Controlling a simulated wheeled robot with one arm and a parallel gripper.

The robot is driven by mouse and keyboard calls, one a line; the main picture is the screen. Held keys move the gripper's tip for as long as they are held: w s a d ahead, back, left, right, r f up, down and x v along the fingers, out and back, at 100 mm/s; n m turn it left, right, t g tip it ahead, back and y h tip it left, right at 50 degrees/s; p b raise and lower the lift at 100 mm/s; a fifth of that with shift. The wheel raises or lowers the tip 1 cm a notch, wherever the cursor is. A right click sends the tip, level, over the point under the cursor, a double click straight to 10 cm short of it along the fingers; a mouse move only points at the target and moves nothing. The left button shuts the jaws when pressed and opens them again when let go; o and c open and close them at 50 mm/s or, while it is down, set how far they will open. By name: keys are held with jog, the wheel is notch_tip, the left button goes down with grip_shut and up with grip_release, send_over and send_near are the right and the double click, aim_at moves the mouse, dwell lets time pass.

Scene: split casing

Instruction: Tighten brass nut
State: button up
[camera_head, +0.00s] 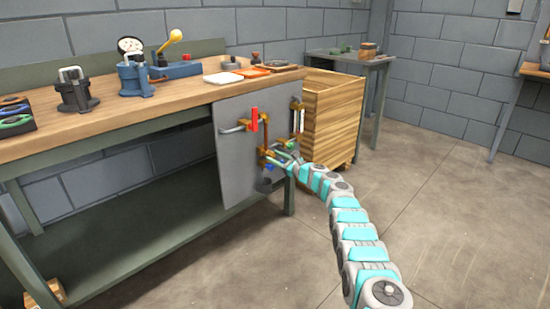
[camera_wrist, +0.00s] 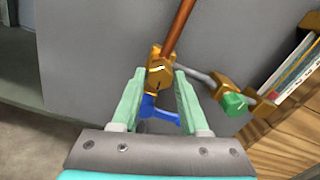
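A brass nut (camera_wrist: 157,74) sits at the lower end of a copper pipe (camera_wrist: 180,28) in the wrist view. My gripper (camera_wrist: 160,76) is open, with one pale green finger on each side of the nut. Gaps show between the fingers and the nut; I cannot tell how deep the nut lies between the tips. A blue lever handle (camera_wrist: 160,112) shows just below it, between the fingers. In the head view my gripper (camera_head: 289,163) is at the lower pipework on the grey panel (camera_head: 232,165), where the nut is too small to single out.
A grey pipe leads right to a green knob (camera_wrist: 233,103) and brass fittings. A wooden crate (camera_head: 335,115) stands right of the panel. A red handle (camera_head: 254,119) is higher on the panel. The workbench (camera_head: 130,110) holds tools and trays. Floor at the right is clear.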

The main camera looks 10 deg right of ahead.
jog(key=o, duration=0.4)
jog(key=shift+s+d+r, duration=0.1)
jog(key=shift+s+d, duration=0.35)
jog(key=shift+d, duration=0.05)
jog(key=v, duration=0.6)
jog(key=shift+s, duration=0.25)
dwell(0.5)
